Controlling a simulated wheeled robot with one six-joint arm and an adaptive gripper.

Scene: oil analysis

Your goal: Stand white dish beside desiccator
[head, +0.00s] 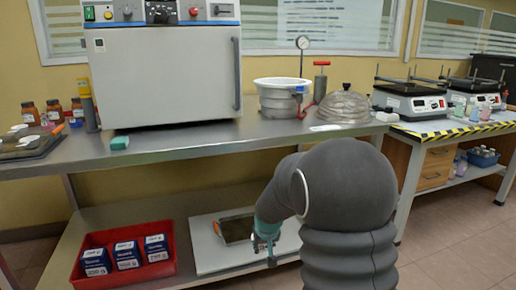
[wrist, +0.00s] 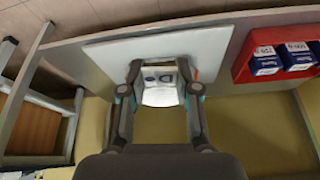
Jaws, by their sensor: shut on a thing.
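My gripper (head: 266,246) is low over the lower shelf, in front of the bench. In the wrist view its two fingers (wrist: 160,95) are closed on the sides of a small white thing, apparently the white dish (wrist: 160,98). Behind it is a pale grey surface with dark markings. In the head view the held thing is mostly hidden by my gripper and arm.
A large oven (head: 165,78) stands left of the pot. Below are a white board (head: 207,258) with a dark tray (head: 236,230) and a red bin (head: 164,268) of blue boxes.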

